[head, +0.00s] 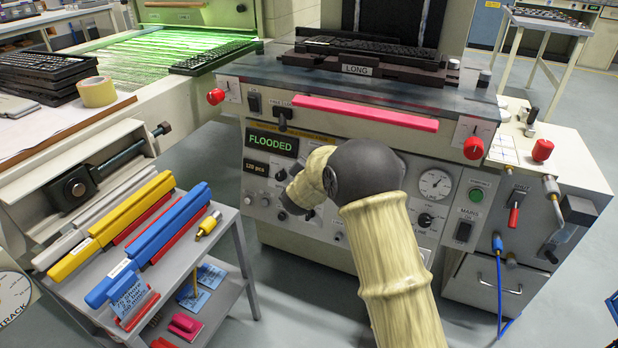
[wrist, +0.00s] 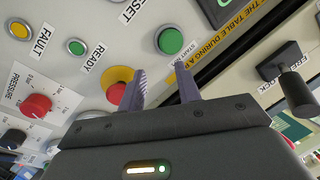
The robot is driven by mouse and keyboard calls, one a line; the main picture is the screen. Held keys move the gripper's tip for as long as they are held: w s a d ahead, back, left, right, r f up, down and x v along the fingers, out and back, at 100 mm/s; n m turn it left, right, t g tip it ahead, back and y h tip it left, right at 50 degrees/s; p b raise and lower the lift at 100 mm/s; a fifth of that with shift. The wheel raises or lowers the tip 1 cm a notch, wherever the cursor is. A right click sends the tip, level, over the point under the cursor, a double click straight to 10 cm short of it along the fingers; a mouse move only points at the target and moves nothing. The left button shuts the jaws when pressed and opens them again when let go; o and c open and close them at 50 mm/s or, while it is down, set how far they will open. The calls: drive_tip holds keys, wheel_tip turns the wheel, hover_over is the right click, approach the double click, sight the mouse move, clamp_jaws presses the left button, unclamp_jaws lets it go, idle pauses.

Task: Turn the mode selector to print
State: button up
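No label reading mode or print is legible, so I cannot tell which control is the mode selector. The machine's front panel (head: 330,130) carries a display (head: 271,142) reading FLOODED. A black knob (head: 425,220) sits below the round gauge, its label too small to read. My gripper (wrist: 163,75) is open and empty in the wrist view, its two fingers apart in front of the panel. A green button (wrist: 170,40) shows beyond the fingertips, and a red button on a yellow disc (wrist: 119,90) is beside the left finger. In the head view my arm hides most of the gripper.
The wrist view shows a red PRESSURE knob (wrist: 36,107), a black lever (wrist: 290,80) and green READY lamp (wrist: 76,46). A pink bar (head: 365,113) runs along the machine front. A grey cart (head: 225,240) with coloured squeegee-like bars stands at the left. Open floor lies in front.

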drive_tip(key=s+d+r+n+g+y+p, duration=0.1)
drive_tip(key=s+d, duration=0.5)
drive_tip(key=s, duration=0.7)
drive_tip(key=s+d+r+n+g+p, duration=0.1)
drive_tip(key=s+d+n+g+p, duration=0.2)
drive_tip(key=s, duration=0.9)
drive_tip(key=s+d+r+n+g+y+p, duration=0.1)
drive_tip(key=s+d+n+g, duration=0.3)
drive_tip(key=s+d+g, duration=0.4)
drive_tip(key=s+d+p, duration=0.1)
drive_tip(key=s, duration=0.4)
drive_tip(key=shift+s+r+n+g+y, duration=0.3)
drive_tip(key=shift+s, duration=0.05)
